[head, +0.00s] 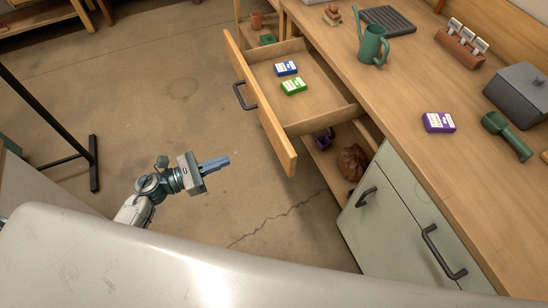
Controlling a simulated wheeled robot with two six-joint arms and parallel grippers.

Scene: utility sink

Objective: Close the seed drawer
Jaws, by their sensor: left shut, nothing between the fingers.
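The seed drawer (318,112) is a wooden drawer pulled out from under the bench. Its front panel (275,132) faces left and carries a dark handle (244,96). A blue seed packet (286,69) and a green seed packet (293,86) lie inside it. My left gripper (226,162) is shut and empty, to the left of the drawer front's near end and apart from it. It points right. My right gripper is not in view.
The wooden bench top (400,97) holds a green watering can (372,46), a purple packet (438,122), a scoop (507,136) and a grey box (519,92). Pale cabinet doors (400,225) stand below. A dark metal stand (94,163) is at left. Open floor lies between.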

